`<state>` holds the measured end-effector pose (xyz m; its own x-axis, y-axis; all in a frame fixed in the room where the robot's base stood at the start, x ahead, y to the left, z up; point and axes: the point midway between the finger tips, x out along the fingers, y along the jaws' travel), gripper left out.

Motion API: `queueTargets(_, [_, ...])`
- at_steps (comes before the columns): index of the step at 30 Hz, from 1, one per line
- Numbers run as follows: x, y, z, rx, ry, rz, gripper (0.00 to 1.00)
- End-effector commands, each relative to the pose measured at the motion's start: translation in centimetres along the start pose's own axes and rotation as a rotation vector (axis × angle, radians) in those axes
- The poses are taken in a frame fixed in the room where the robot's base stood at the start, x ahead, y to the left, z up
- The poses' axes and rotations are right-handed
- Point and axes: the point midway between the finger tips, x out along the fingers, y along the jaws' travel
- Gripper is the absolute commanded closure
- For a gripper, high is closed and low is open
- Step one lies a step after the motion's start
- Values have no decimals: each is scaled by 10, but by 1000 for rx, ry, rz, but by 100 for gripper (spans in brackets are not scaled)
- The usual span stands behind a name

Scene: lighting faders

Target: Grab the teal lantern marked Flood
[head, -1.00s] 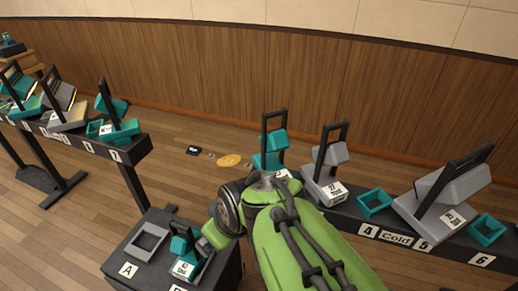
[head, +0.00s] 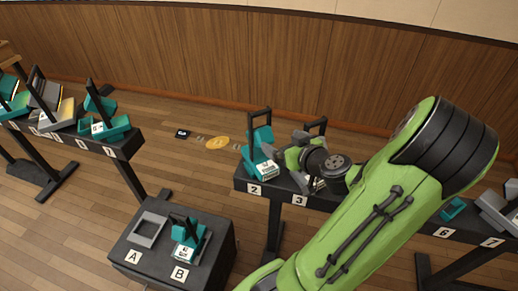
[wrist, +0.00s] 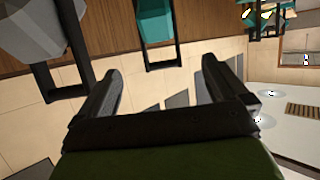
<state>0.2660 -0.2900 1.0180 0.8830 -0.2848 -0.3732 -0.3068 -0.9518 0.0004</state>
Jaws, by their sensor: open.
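Several teal lanterns with black handles are in the head view, and I cannot read their labels well enough to tell which is marked Flood. One teal lantern (head: 258,146) stands at slot 2 of the middle bench. A small teal lantern (head: 189,236) stands on the low black box at B. Another teal lantern (head: 110,127) is on the left bench. My gripper is at slot 3, by a grey lantern partly hidden behind my wrist. In the wrist view my gripper (wrist: 158,92) is open and empty. A teal lantern (wrist: 155,25) and a grey lantern (wrist: 35,30) hang inverted above it there.
The low box (head: 215,262) has an empty grey frame (head: 147,230) at A. The middle bench (head: 244,186) runs right, with teal frame (head: 453,208) and a grey lantern (head: 497,210) near 6 and 7. My arm hides slots 4 and 5.

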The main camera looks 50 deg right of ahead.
Motion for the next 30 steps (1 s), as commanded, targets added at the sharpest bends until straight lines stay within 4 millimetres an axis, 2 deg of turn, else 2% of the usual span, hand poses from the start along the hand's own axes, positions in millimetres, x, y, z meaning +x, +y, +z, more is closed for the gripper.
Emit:
queueTargets(2, [8,-2,-6,6,1,-11,0])
queueTargets(5, [22,-4,-5,5,-9,-13,0])
queueTargets(9, [60,-4,0,-3,-6,-10,0])
queueTargets(13, [89,-3,0,-3,-7,-8,0])
queueTargets(19, [114,-1,-1,-1,-7,-7,0])
queueTargets(24, [146,2,-2,-1,-7,-7,0])
queueTargets(30, [155,2,-2,-1,-7,-4,0])
